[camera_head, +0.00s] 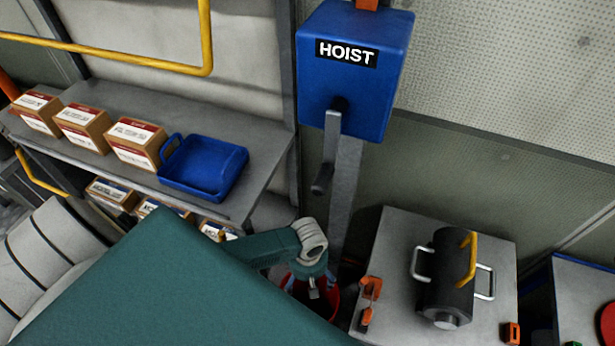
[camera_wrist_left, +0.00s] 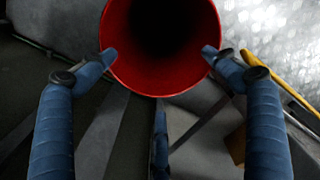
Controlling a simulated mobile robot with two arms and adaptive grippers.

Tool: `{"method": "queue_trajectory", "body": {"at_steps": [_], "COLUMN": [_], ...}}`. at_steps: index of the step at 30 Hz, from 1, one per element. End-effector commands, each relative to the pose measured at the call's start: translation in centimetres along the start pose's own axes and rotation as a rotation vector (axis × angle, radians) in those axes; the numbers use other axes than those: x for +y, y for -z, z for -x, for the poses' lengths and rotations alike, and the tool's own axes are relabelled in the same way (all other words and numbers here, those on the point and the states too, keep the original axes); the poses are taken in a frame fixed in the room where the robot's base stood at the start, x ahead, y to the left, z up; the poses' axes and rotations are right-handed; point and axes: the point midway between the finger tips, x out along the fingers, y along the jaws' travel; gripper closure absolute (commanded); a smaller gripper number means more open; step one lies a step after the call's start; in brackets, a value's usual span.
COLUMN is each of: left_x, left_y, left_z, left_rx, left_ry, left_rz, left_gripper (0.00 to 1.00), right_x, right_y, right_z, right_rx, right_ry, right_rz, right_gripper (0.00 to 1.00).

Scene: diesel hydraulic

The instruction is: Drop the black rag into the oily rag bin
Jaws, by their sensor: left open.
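A round red bin (camera_head: 334,305) stands on the floor below the hoist box, mostly hidden by my left arm. In the left wrist view the red bin (camera_wrist_left: 160,86) shows its open mouth, and its inside is too dark to read. My left gripper (camera_head: 314,292) is over the bin. In the wrist view the blue fingers of my left gripper (camera_wrist_left: 159,55) are spread wide to either side of the bin's rim, with nothing between them. I cannot see the black rag in either view. My right gripper is not in view.
A grey bench (camera_head: 385,255) with a black cylinder (camera_head: 447,280) stands right of the bin. A blue hoist box (camera_head: 355,85) with a crank hangs above. A shelf (camera_head: 228,130) at left holds several cartons and a blue tray (camera_head: 205,170).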

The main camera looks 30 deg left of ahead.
Motion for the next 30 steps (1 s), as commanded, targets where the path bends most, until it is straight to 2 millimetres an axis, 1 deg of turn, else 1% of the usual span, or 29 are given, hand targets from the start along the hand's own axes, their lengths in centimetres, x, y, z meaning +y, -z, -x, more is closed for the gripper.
{"method": "queue_trajectory", "body": {"at_steps": [5, 12, 16, 21, 30], "left_x": [0.1, 0.1, 0.1, 0.0, 0.0], "left_y": [0.0, 0.0, 0.0, 0.1, 0.1], "left_z": [3.0, 8.1, 10.1, 11.3, 11.4], "left_rx": [-0.001, 0.000, 0.001, 0.001, 0.001], "left_ry": [-0.005, -0.004, -0.003, -0.002, 0.000], "left_rz": [-0.001, 0.000, 0.000, 0.001, 0.001], "left_gripper": [0.13, 0.13, 0.13, 0.13, 0.13], "right_x": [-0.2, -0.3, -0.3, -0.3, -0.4], "right_y": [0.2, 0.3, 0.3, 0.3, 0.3], "right_z": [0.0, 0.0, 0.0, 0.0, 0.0], "right_rx": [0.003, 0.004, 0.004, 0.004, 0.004], "right_ry": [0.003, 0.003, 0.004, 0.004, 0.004], "right_rz": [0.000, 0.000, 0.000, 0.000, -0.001], "right_gripper": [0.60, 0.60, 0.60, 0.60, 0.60]}}
